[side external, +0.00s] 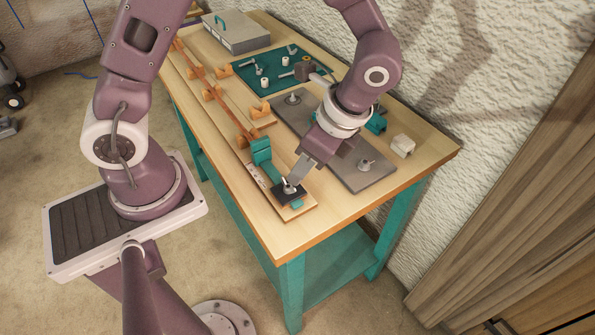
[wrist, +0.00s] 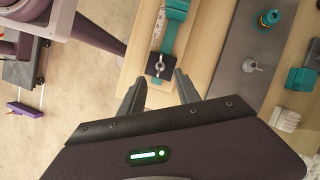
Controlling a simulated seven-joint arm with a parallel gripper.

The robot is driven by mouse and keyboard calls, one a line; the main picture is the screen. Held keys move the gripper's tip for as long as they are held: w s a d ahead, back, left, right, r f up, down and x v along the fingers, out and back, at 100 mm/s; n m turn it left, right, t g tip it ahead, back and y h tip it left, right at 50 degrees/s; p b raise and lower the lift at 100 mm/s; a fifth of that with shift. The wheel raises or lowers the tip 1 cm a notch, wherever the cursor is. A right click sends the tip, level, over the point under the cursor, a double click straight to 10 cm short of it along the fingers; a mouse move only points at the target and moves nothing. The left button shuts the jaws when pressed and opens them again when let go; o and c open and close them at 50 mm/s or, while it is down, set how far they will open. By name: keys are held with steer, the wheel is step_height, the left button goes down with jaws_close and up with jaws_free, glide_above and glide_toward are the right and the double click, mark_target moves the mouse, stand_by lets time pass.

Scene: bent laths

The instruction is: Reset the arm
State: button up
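My gripper (side external: 299,174) is over the near end of the wooden workbench (side external: 290,225), pointing down. In the wrist view its two fingers (wrist: 158,84) stand apart, with nothing held between them. A long brown lath (side external: 208,84) runs along orange wooden supports (side external: 210,94) toward a teal clamp (side external: 262,151).
A grey plate (side external: 345,175) with small knobbed fittings lies beside my gripper. A textured wall borders the bench's far side. The bench's near right corner is clear.

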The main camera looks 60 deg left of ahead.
steer(key=shift+r, duration=0.1)
steer(key=s+a+r+n+t+h, duration=0.2)
steer(key=s+r+n+t, duration=0.2)
steer(key=r, duration=0.4)
steer(key=s+a+r+n+t+h, duration=0.1)
steer(key=s+a+r+n+t, duration=0.1)
steer(key=s+r+n, duration=0.4)
step_height(320, 180, up, 3)
steer(key=shift+s+a+f+n+t+h, duration=0.1)
steer(key=shift+s+a+n+t+h, duration=0.25)
steer(key=shift+n+t, duration=0.65)
